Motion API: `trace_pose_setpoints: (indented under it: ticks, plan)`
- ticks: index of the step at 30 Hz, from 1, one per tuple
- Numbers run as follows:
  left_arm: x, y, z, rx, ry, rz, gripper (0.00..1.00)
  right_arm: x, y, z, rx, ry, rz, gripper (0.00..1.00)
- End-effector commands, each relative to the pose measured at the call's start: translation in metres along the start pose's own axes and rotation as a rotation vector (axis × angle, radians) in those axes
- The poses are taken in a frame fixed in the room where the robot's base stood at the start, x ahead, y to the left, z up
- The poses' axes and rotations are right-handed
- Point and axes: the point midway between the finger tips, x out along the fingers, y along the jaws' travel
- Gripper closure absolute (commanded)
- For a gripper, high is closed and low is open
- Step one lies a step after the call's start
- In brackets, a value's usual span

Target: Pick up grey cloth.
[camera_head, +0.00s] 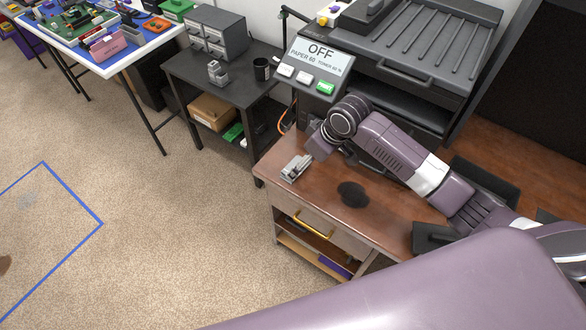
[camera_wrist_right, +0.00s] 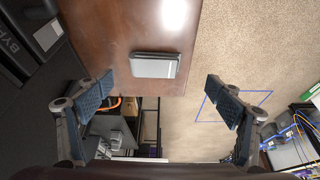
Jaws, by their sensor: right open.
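A dark grey, roundish flat patch (camera_head: 352,194) lies on the brown wooden table (camera_head: 385,218). It may be the grey cloth, but I cannot tell its material. A light grey block-like thing (camera_head: 296,168) lies near the table's left end. In the right wrist view a flat pale grey thing with a dark side (camera_wrist_right: 155,66) lies near the table edge, beyond the fingers. My right gripper (camera_wrist_right: 168,92) is open and empty, with its blue-padded fingers wide apart. In the head view my right wrist is above the table's left end. My left gripper is not in view.
The grey machine with a sign reading OFF (camera_head: 320,55) stands behind the table. A black side table (camera_head: 228,75) with a grey drawer unit (camera_head: 217,33) and a dark mug (camera_head: 262,69) is to the left. The carpet at left has clear room.

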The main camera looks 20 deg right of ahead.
Motion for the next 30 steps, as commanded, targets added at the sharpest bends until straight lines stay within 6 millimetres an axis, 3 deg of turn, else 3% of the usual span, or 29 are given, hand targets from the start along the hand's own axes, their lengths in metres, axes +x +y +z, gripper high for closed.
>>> trace_pose_setpoints:
  ticks: [18, 29, 30]
  plan:
    - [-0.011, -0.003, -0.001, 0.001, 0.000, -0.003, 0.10, 0.067, 0.005, -0.004, 0.001, -0.001, 0.000, 0.15]
    - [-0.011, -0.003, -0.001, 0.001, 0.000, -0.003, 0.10, 0.075, 0.005, -0.004, -0.001, 0.001, 0.002, 0.15]
    - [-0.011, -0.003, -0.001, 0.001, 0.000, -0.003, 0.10, 0.075, 0.005, -0.004, -0.001, 0.001, 0.001, 0.18]
